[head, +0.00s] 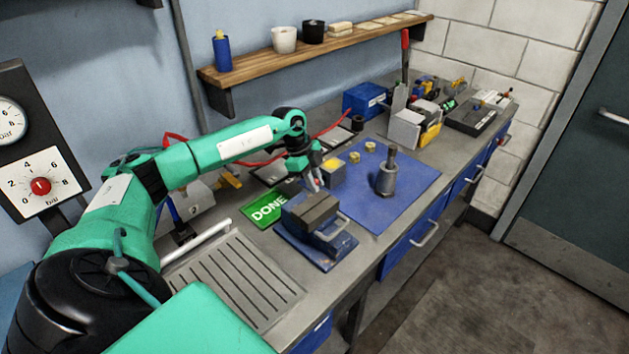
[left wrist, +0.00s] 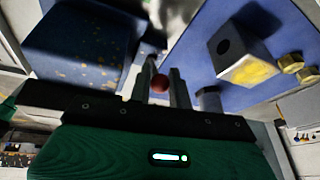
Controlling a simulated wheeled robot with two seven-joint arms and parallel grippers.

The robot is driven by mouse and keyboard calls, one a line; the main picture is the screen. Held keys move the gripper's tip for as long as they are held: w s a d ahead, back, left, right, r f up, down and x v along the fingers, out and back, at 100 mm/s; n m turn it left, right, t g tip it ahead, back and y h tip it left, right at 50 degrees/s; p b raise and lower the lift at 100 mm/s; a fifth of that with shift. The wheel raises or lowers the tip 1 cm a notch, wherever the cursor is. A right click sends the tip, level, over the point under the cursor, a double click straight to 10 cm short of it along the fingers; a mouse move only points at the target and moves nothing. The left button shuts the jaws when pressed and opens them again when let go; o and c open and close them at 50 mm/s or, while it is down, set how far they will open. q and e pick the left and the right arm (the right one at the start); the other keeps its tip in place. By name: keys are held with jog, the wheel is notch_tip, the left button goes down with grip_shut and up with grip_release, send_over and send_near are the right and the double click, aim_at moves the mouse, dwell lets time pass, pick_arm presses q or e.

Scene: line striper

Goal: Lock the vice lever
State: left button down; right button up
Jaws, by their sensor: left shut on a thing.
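The vice (head: 318,213), with grey jaws on a blue base, stands at the front of the bench beside the blue mat. My left gripper (head: 316,182) is low at the far side of the vice. In the left wrist view its two fingers (left wrist: 160,87) are shut on a red ball-shaped knob (left wrist: 159,83), which looks like the end of the vice lever. The lever's shaft is mostly hidden. A worn blue body (left wrist: 80,45), probably part of the vice, lies left of the fingers. My right gripper is in neither view.
A yellow-topped block (head: 333,168), brass nuts (head: 369,147) and a grey cylindrical part (head: 387,178) stand on the blue mat (head: 412,182). A green DONE sign (head: 264,209) lies left of the vice. A slotted grate (head: 232,278) is in front. The mat's right side is clear.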

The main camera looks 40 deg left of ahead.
pick_arm(q)
jog(key=shift+d+r+y+p, duration=0.25)
jog(key=shift+r+y+p, duration=0.05)
jog(key=shift+r+p, duration=0.1)
jog(key=shift+d+y+p, duration=0.4)
jog(key=shift+d+y, duration=0.05)
jog(key=shift+y, duration=0.25)
jog(key=shift+s+d+y, duration=0.1)
jog(key=shift+d+y, duration=0.4)
jog(key=shift+y, duration=0.2)
jog(key=shift+d+y+b, duration=0.4)
jog(key=shift+y+b, duration=0.05)
jog(key=shift+y, duration=0.45)
jog(key=c, duration=1.6)
grip_release()
jog(key=shift+r, duration=0.1)
